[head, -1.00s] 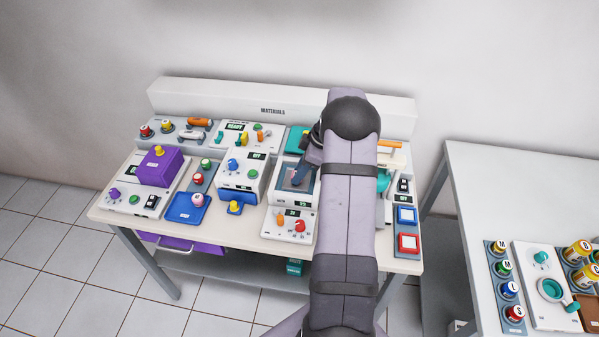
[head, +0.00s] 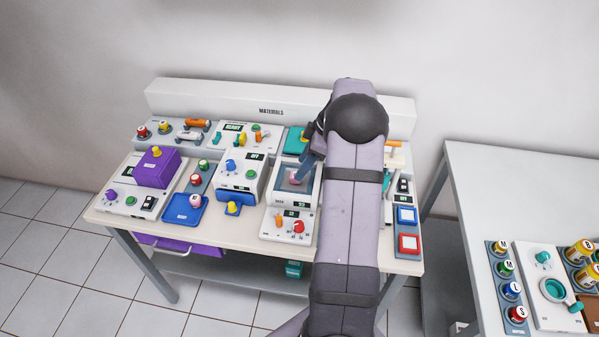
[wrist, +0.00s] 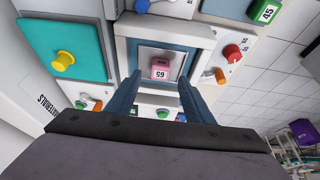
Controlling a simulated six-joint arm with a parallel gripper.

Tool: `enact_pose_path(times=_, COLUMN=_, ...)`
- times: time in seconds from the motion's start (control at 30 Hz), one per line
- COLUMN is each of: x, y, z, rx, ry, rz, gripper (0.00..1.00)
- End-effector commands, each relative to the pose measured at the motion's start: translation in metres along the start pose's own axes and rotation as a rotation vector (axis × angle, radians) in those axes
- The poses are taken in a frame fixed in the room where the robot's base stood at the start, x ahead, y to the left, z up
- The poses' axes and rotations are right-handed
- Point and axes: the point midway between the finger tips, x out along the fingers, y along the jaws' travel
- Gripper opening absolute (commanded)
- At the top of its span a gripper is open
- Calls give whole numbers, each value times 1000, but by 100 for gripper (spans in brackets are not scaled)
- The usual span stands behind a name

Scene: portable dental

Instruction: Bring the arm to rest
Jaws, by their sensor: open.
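My gripper (wrist: 159,77) is open, its two blue fingers apart with nothing between them. In the wrist view the fingers point at a square recess in a white unit. A small pink block (wrist: 160,69) with a number label sits in that recess, beyond the fingertips. In the head view my gripper (head: 304,168) hangs over the white unit (head: 287,208) with the recess, right of the middle of the bench. My arm stretches over the bench and hides part of its right side.
The bench (head: 110,212) is crowded with devices, including a purple box (head: 156,170), a blue tray (head: 184,209) and blue and red pads at the right. A back panel (head: 230,106) stands behind. A second table (head: 490,190) with jars stands to the right, its far part bare.

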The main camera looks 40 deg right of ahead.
Motion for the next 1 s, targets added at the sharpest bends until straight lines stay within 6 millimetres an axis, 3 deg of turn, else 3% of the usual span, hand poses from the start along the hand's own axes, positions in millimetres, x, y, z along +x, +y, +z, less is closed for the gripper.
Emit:
enact_pose_path(times=0.3, x=-30, y=0, z=1, rx=0, ry=-1, rz=0, gripper=48)
enact_pose_path(times=0.67, x=-31, y=-7, z=-7, rx=17, ry=-10, rz=-8, gripper=48)
enact_pose_path(times=0.87, x=-22, y=-51, z=-37, rx=133, ry=-75, rz=-37, gripper=48)
enact_pose_path(times=1.0, x=-13, y=-110, z=-62, rx=268, ry=-157, rz=-45, gripper=48)
